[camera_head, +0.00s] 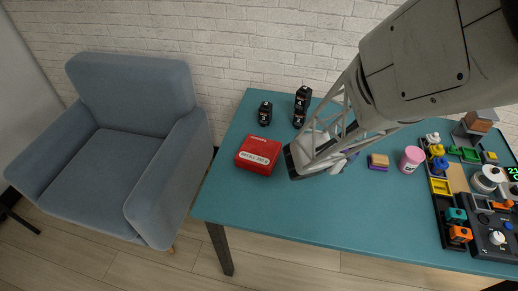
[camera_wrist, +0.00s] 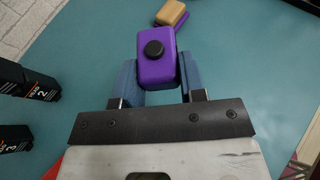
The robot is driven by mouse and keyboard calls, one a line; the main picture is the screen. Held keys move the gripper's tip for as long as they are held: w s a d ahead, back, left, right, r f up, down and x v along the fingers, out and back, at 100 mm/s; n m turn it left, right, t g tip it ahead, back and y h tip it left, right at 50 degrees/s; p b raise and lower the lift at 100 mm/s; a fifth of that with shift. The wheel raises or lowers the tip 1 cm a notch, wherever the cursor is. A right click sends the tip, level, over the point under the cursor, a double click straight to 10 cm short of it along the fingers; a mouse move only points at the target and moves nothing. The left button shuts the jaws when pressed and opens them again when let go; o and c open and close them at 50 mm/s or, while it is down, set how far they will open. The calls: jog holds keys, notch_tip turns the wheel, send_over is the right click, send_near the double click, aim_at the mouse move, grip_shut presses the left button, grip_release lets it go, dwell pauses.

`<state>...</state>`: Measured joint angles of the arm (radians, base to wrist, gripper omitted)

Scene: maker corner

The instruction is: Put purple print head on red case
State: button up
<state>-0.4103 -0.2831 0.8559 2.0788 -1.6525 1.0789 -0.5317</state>
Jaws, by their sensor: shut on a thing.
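The purple print head (camera_wrist: 151,72), a rounded block with a black round knob on top, sits between the blue fingers of my gripper (camera_wrist: 157,80) in the wrist view. My gripper is shut on it. In the head view my gripper (camera_head: 298,160) is over the table, just right of the red case, and the arm hides most of the print head.
A purple-and-tan block (camera_head: 378,162) and a pink jar (camera_head: 411,159) stand to the right. Trays and devices fill the table's right end. The front left of the teal table (camera_head: 265,205) is clear.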

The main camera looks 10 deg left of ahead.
jog(key=s+a+n+t+y, duration=0.2)
jog(key=s+a, duration=0.3)
jog(key=a, duration=0.5)
jog(key=s+a+n+t+y, duration=0.1)
jog(key=s+a+n+y, duration=0.2)
jog(key=s+a, duration=0.3)
jog(key=shift+s+a+t, duration=0.15)
jog(key=shift+a+t, duration=0.25)
jog(key=shift+a, duration=1.7)
send_over(255, 153)
jog(key=shift+s+f, duration=0.1)
jog(key=shift+f, duration=0.7)
jog(key=shift+f, duration=1.75)
jog(key=shift+f, duration=0.15)
